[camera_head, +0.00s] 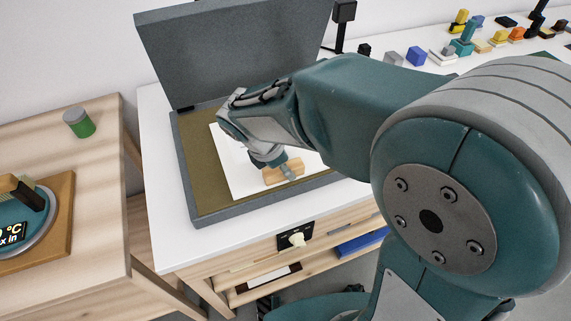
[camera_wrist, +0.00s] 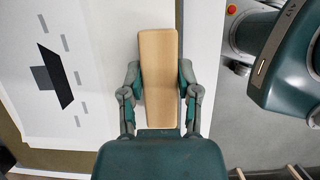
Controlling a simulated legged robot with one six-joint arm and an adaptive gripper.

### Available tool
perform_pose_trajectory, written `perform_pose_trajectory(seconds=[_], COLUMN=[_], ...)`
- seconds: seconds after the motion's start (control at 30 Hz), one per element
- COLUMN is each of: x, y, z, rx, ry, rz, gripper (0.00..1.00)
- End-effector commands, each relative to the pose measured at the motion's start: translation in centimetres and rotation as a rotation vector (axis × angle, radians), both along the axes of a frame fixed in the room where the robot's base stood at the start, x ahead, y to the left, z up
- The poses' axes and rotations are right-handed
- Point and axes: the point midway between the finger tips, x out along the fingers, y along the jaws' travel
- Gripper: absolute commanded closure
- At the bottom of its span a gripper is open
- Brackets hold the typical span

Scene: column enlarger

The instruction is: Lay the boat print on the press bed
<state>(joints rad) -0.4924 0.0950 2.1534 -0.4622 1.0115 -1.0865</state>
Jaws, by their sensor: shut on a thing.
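The press stands open, its grey lid (camera_head: 235,50) tilted up at the back. Its olive press bed (camera_head: 195,185) has a grey rim. A white sheet, seemingly the boat print (camera_head: 232,165), lies over the bed; in the wrist view the print (camera_wrist: 25,105) shows a dark slanted shape and grey dashes. My gripper (camera_head: 281,168) is low over the sheet's right part, shut on a pale wooden block (camera_head: 273,176). In the wrist view my gripper (camera_wrist: 159,78) has a finger on each side of the block (camera_wrist: 159,55). Whether block and sheet are joined, I cannot tell.
A knob (camera_head: 297,239) sits on the press table's front. A wooden bench (camera_head: 105,180) at left carries a green-and-grey cylinder (camera_head: 78,123) and a round device with a display (camera_head: 12,233). Several small coloured objects stand on the white table at back right. The raised lid bounds the back.

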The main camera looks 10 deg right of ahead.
Motion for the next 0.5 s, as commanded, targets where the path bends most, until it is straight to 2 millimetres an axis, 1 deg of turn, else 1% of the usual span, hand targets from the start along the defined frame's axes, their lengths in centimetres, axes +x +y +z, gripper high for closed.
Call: perform_pose_trajectory(seconds=[0.43,0.47,0.5], x=[0.02,0.04,0.04], y=[0.01,0.01,0.01], z=[-0.42,-0.42,-0.42], rx=[0.001,0.001,0.001], ry=[-0.002,-0.002,-0.002], rz=[0.001,0.001,0.001], gripper=[1.00,0.49,0.31])
